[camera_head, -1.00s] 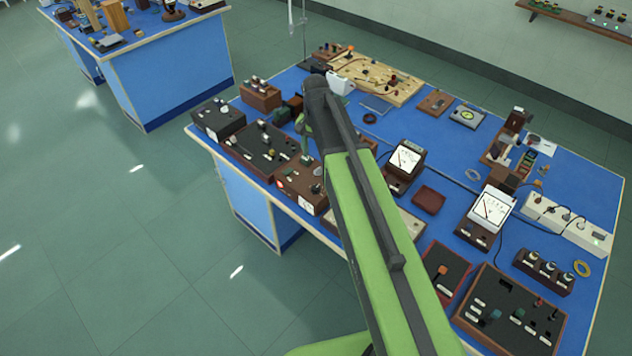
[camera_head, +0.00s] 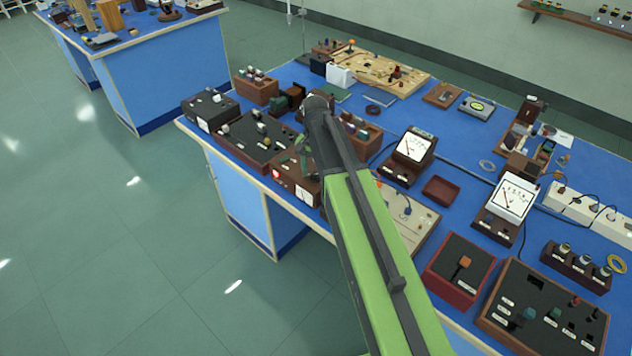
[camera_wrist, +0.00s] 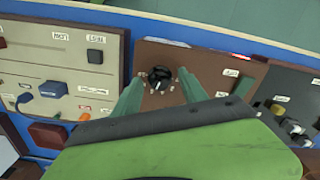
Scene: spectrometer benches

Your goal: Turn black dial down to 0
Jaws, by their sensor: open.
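The black dial (camera_wrist: 159,77) sits on a brown panel (camera_wrist: 205,62) in the wrist view. It is round, with a pale pointer mark and small markings around it. My gripper (camera_wrist: 158,88) is open, with one green finger on the left of the dial and one on the right. I cannot tell whether either finger touches it. In the head view my gripper (camera_head: 305,150) is over the brown box (camera_head: 290,183) near the bench's front edge, and my arm hides part of that box and the dial.
A dark box (camera_wrist: 290,105) with switches stands close on the right. In the head view, meters (camera_head: 413,148) and a red-sided box (camera_head: 460,268) stand right of my arm.

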